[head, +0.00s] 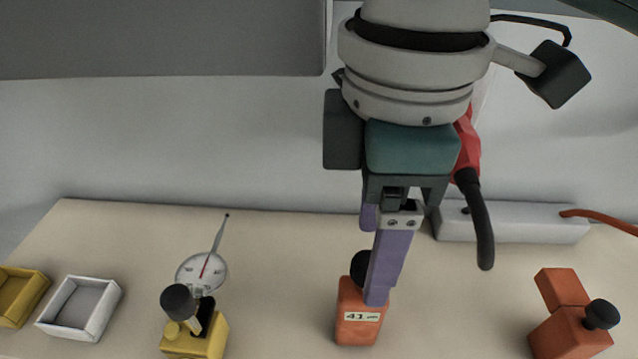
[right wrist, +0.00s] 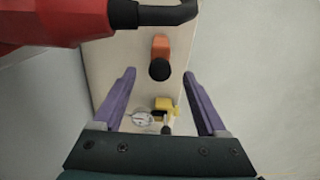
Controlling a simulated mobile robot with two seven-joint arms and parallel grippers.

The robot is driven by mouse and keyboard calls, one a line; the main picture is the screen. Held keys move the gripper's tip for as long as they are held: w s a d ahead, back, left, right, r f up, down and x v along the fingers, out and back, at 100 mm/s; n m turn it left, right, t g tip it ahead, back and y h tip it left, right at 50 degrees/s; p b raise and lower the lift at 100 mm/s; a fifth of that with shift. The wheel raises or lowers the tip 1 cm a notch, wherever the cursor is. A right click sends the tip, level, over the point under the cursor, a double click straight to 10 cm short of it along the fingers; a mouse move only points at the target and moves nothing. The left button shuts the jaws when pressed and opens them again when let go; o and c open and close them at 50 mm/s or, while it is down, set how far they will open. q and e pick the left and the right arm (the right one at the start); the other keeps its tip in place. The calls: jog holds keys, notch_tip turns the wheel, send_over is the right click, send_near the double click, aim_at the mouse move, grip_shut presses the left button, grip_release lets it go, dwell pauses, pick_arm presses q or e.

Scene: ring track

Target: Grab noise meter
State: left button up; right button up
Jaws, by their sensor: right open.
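The noise meter, by its look, is an upright orange block (head: 357,328) with a small white display reading about 41 and a black ball (head: 360,264) on top. My right gripper (head: 378,298) hangs over it in the head view, and a purple finger hides part of its top and ball. In the right wrist view, the purple fingers of the gripper (right wrist: 158,88) are spread wide and nothing is held. An orange body with a black ball (right wrist: 160,69), apparently the same meter, shows beyond them, towards the top. My left gripper is not in view.
A yellow device with a round dial (head: 201,272) stands left of the meter. A white tray (head: 112,297) and a yellow tray (head: 41,296) lie farther left. An orange block pair with a black knob (head: 568,332) stands right. A pale box with an orange cable (head: 515,222) is behind.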

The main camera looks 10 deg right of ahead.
aim_at(362, 299)
notch_tip(362, 299, down, 10)
jog(key=shift+r+b, duration=0.1)
jog(key=shift+b, duration=0.75)
grip_shut()
